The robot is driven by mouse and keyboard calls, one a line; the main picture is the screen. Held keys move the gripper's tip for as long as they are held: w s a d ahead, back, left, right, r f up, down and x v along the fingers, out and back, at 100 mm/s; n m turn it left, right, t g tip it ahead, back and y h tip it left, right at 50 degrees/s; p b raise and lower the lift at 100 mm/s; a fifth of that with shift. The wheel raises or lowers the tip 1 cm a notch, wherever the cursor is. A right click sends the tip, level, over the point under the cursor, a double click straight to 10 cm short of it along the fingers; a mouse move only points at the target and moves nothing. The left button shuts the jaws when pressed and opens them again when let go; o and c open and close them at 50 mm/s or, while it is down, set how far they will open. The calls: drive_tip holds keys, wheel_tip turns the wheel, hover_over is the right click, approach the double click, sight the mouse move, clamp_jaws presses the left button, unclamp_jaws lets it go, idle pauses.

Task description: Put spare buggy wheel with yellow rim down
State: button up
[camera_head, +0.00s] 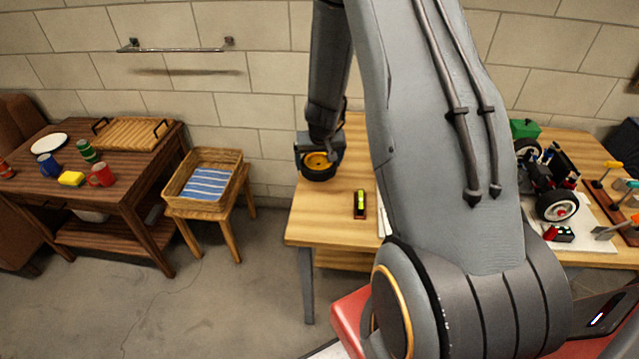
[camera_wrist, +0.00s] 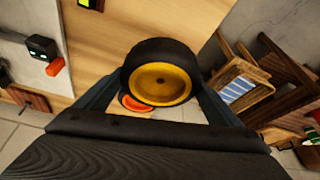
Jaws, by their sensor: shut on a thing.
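The spare buggy wheel (camera_head: 318,174) has a black tyre and a yellow rim. My gripper (camera_head: 320,157) is shut on it over the back left part of the wooden workbench (camera_head: 325,222). In the wrist view the wheel (camera_wrist: 160,82) sits between the two dark fingers, its yellow face towards the camera. I cannot tell whether the tyre touches the benchtop. The buggy (camera_head: 549,180) stands on the right of the bench, partly hidden by my arm.
A small black and yellow-green tool (camera_head: 360,204) lies on the bench right of the wheel. Tools (camera_head: 612,205) lie at the far right. A wicker basket (camera_head: 205,182) with a striped cloth stands on a stool to the left. Bare benchtop lies in front of the wheel.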

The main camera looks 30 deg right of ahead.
sight(318, 187)
wheel_tip(318, 187, down, 3)
drive_tip(key=shift+r+b, duration=0.1)
drive_tip(key=shift+b, duration=0.8)
drive_tip(key=shift+f, duration=2.2)
drive_tip(key=shift+f, duration=0.1)
drive_tip(key=o, duration=0.9)
drive_tip(key=shift+b, duration=0.3)
